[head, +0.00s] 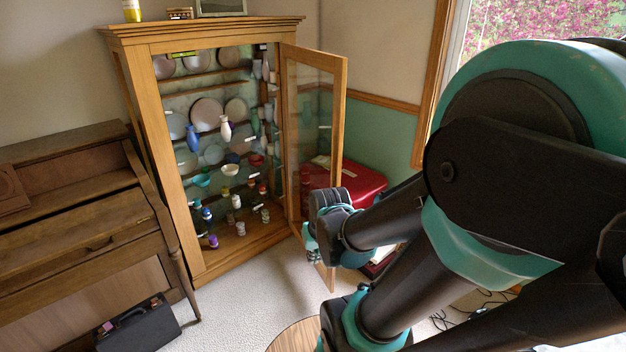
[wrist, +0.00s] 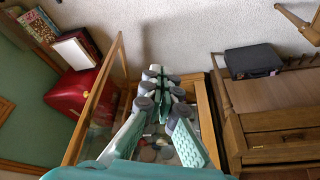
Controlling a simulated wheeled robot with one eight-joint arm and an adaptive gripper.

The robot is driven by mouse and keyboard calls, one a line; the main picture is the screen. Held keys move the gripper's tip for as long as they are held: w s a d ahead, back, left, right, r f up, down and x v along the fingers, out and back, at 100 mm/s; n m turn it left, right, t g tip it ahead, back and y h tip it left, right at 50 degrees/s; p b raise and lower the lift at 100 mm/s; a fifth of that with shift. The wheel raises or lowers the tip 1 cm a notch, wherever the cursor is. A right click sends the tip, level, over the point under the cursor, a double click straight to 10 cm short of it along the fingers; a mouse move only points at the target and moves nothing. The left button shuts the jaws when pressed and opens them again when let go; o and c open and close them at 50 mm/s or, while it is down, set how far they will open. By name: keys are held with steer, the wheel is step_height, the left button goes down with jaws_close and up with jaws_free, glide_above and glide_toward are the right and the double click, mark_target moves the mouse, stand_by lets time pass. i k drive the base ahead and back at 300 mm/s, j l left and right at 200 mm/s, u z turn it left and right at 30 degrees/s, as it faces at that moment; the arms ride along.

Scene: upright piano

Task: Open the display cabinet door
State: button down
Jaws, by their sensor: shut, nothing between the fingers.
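The wooden display cabinet (head: 192,234) stands against the back wall. Its glass-paned door (head: 341,110) is hinged on the right and stands wide open, swung out from the front. In the wrist view the door (wrist: 94,98) is to the left of my gripper (wrist: 163,80). In the head view my gripper (head: 312,240) is low in front of the door, near its lower half, and is shut and empty. The arm hides part of the door's lower frame. I cannot tell whether the gripper touches the door.
Plates, vases (head: 226,130) and small cups fill the cabinet shelves. A brown piano (head: 80,220) stands to the left, with a black case (head: 137,325) on the carpet. A red box (head: 362,190) sits behind the door. A round wooden surface (head: 296,336) is at the lower middle.

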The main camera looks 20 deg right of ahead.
mark_target(335, 65)
steer(key=i+j+u, duration=0.1)
steer(key=i+j, duration=0.65)
steer(key=i, duration=0.1)
